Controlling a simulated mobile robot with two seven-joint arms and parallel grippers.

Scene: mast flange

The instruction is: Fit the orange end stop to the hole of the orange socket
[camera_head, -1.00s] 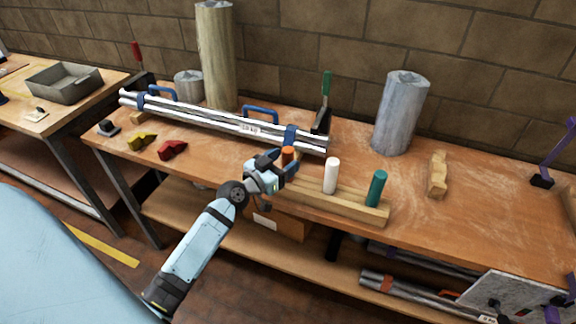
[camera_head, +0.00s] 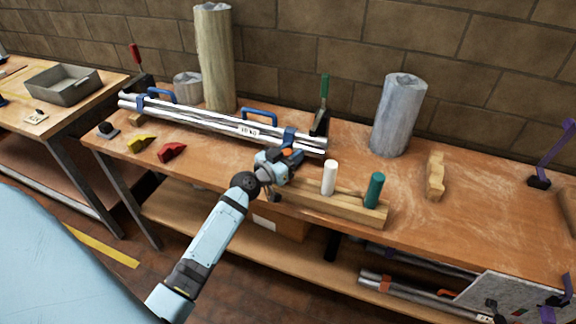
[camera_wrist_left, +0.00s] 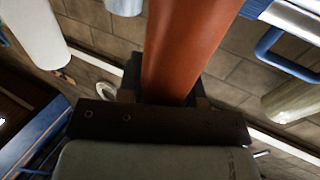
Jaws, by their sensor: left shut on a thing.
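The orange end stop (camera_wrist_left: 185,50) is a smooth cylinder, held between the dark fingers of my left gripper in the left wrist view. In the head view only a small orange part of it (camera_head: 287,153) shows at my left gripper (camera_head: 286,158), near the left end of the wooden rack (camera_head: 340,205). I cannot tell whether its lower end is still in the rack. I cannot make out the orange socket for certain. My right gripper is not in view.
A white peg (camera_head: 329,177) and a teal peg (camera_head: 374,190) stand upright in the rack. A strapped bundle of metal tubes (camera_head: 215,122) lies just behind. Yellow (camera_head: 141,143) and red (camera_head: 172,151) blocks lie left. The bench between rack and wooden piece (camera_head: 435,177) is clear.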

